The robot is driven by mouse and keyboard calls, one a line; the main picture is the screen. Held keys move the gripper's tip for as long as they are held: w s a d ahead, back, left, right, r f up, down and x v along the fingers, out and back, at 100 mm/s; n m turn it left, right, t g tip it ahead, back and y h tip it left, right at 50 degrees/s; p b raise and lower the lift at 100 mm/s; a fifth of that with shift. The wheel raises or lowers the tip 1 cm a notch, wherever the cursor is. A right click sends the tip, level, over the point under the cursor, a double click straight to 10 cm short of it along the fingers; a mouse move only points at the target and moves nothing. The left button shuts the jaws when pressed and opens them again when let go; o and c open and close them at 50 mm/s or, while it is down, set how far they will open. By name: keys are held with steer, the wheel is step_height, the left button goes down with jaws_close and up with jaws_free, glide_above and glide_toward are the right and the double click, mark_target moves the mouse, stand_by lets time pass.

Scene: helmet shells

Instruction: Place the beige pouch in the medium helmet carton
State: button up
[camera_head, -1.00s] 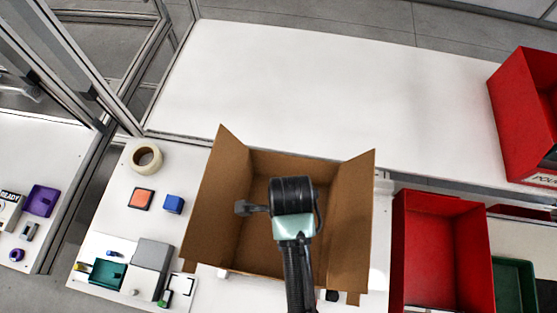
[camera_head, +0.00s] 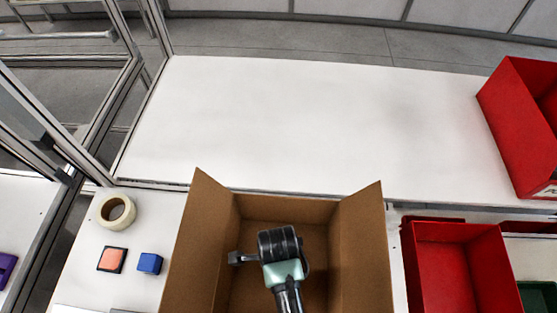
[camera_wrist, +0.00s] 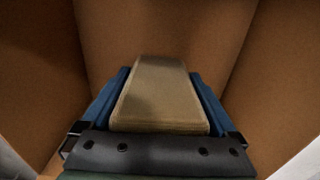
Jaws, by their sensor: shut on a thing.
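The medium helmet carton (camera_head: 202,235) is a brown cardboard box with its flaps up, in the lower middle of the head view. Its brown walls also fill the wrist view (camera_wrist: 110,35). The beige pouch (camera_wrist: 158,95) shows in the wrist view between two blue fingers. My gripper (camera_wrist: 160,90) is shut on the pouch, inside or just over the carton's opening. In the head view my arm's dark end covers the fingers and the pouch. I cannot tell whether the pouch touches the carton floor.
A tape roll (camera_head: 116,212), an orange pad (camera_head: 112,259) and a blue block (camera_head: 149,263) lie left of the carton. A red bin (camera_head: 440,265) stands to its right, another red bin (camera_head: 515,125) at the far right. The white table (camera_head: 300,120) behind is clear.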

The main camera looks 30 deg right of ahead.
steer(key=shift+f, duration=2.45)
steer(key=shift+w+f, duration=0.1)
steer(key=shift+f, duration=0.1)
steer(key=o, duration=1)
steer(key=shift+o, duration=0.2)
steer(key=shift+r, duration=0.15)
step_height(320, 180, up, 12)
steer(key=shift+r, duration=0.1)
